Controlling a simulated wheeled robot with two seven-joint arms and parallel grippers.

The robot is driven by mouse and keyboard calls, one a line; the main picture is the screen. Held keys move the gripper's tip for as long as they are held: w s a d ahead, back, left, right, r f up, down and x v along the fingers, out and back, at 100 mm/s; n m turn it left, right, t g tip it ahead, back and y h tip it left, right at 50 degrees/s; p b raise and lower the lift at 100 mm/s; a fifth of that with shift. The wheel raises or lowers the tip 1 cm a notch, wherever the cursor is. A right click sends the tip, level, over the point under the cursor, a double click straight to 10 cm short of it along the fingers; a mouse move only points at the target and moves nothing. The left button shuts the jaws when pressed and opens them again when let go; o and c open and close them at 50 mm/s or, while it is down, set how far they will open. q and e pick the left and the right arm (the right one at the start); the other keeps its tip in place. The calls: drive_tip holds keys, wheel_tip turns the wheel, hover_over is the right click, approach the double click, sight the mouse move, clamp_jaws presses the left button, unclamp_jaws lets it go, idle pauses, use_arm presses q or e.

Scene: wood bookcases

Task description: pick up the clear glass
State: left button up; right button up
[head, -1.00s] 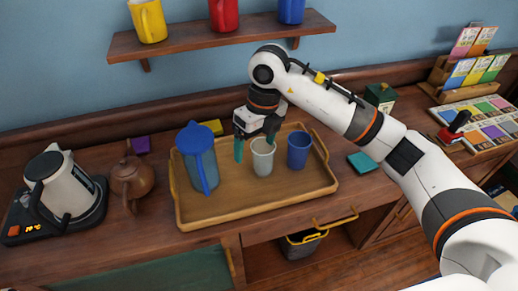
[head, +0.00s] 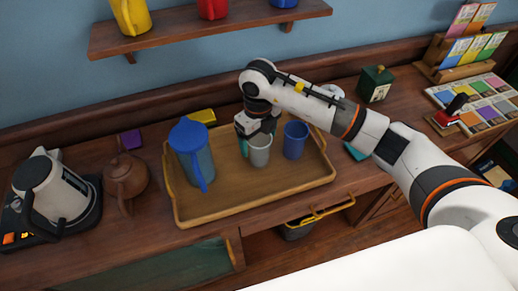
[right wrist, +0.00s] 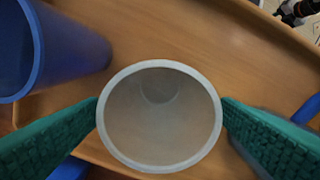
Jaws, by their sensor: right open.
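The clear glass (head: 259,155) is a translucent whitish cup standing upright on the wooden tray (head: 244,199). In the right wrist view its round rim (right wrist: 160,117) is seen from above, with its inside visible. My right gripper (head: 257,138) is at the glass, with its green fingers (right wrist: 160,125) open on opposite sides of the rim. Whether the fingers touch the glass is hard to tell. My left gripper is not in view.
A blue cup (head: 295,140) stands right of the glass, also in the right wrist view (right wrist: 60,50). A blue-lidded pitcher (head: 193,155) stands left on the tray. A brown teapot (head: 125,177) and kettle (head: 57,187) are further left. A shelf with mugs (head: 200,34) hangs behind.

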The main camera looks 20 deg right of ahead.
sight(259, 145)
drive_tip(key=shift+s+d+f, duration=0.1)
drive_tip(key=shift+s+f, duration=0.1)
drive_tip(key=shift+f, duration=0.95)
drive_tip(key=shift+w+f, duration=0.1)
drive_tip(key=shift+f, duration=0.3)
drive_tip(key=shift+c, duration=0.3)
drive_tip(key=c, duration=1.1)
